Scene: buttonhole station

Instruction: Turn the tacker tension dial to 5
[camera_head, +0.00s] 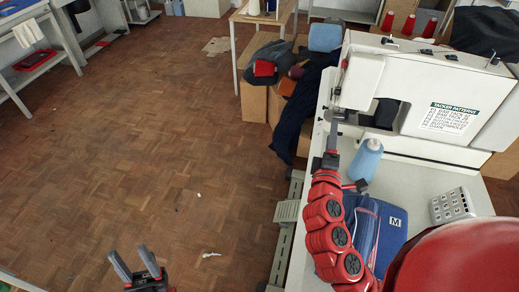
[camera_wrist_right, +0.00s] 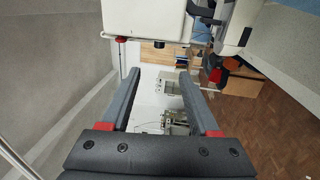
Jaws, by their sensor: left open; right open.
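The tacker is the white sewing machine (camera_head: 430,100) with a "TACKER PATTERNS" label on its front, at the right in the head view. I cannot pick out its tension dial or read a setting. My right gripper (camera_head: 336,118) is close beside the machine's left end, above the table, its fingers seen nearly edge-on. In the right wrist view my right gripper (camera_wrist_right: 158,76) is open, with nothing between its fingers. A white machine housing (camera_wrist_right: 145,20) with a small red part stands beyond them. My left gripper (camera_head: 134,262) is open and empty above the floor.
Red thread cones (camera_head: 409,24) stand behind the machine. Dark garments (camera_head: 300,105) hang left of it. The wooden floor (camera_head: 170,150) is mostly clear.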

